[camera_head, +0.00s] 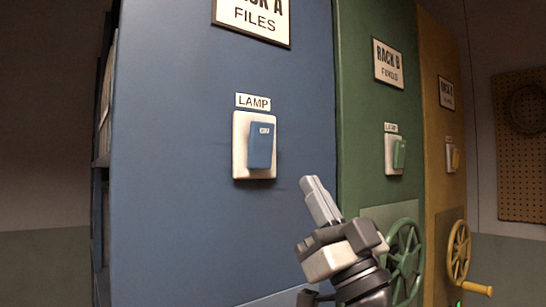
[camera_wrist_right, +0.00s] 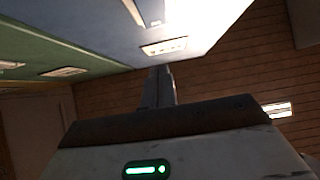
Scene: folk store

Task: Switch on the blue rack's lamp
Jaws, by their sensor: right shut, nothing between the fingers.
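The blue rack (camera_head: 180,130) fills the middle left of the head view, with a "RACK A FILES" plate at its top. Its lamp switch is a blue rocker (camera_head: 262,146) on a white plate (camera_head: 240,165), under a "LAMP" label (camera_head: 253,102). My right gripper (camera_head: 309,182) is shut and empty, below and to the right of the switch, apart from it in the picture. In the right wrist view the shut fingers (camera_wrist_right: 160,72) point toward the blue rack's face (camera_wrist_right: 110,40), near a white label (camera_wrist_right: 165,47). My left gripper is not in view.
To the right stand a green rack (camera_head: 365,130) and a yellow rack (camera_head: 440,150), each with its own lamp switch. A green handwheel (camera_head: 404,262) and a yellow handwheel (camera_head: 459,252) stick out below. A pegboard (camera_head: 520,150) hangs at far right.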

